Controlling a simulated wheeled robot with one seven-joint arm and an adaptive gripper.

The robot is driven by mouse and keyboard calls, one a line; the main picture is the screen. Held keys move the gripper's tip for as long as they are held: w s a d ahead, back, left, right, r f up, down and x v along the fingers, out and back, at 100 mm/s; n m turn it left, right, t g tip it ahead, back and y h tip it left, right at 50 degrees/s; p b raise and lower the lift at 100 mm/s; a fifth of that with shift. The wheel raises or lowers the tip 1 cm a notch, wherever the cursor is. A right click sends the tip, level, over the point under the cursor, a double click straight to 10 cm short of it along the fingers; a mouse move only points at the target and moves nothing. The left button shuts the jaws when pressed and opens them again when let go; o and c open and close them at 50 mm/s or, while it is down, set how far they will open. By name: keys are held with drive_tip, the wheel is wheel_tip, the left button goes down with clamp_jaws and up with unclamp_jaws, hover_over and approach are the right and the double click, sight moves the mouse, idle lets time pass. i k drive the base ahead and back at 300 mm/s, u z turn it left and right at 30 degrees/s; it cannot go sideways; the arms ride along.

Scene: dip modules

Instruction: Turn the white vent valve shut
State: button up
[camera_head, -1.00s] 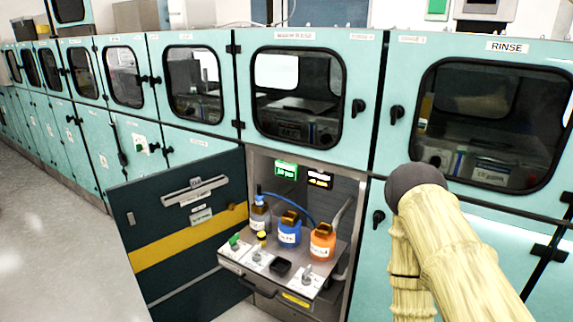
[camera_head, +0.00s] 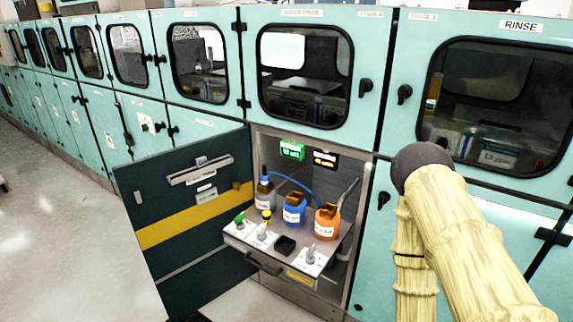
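A pull-out tray (camera_head: 234,233) stands out of an open lower compartment. Its front carries a green knob (camera_head: 240,219), a pale valve handle (camera_head: 262,231) on a white plate, and another pale handle (camera_head: 310,256) on a white plate at the right. Their labels are too small to read, so I cannot tell which is the vent valve or how far it is turned. My sleeved arm fills the lower right. My gripper is not in view.
Bottles with blue (camera_head: 294,212), orange (camera_head: 327,222) and clear (camera_head: 265,196) bodies stand behind the handles. A dark open door (camera_head: 190,255) with a yellow stripe blocks the left. Teal cabinets line the wall; the floor at left is clear.

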sight(260, 230)
drive_tip(key=u, duration=0.45)
drive_tip(key=i, duration=0.9)
drive_tip(key=u, duration=0.25)
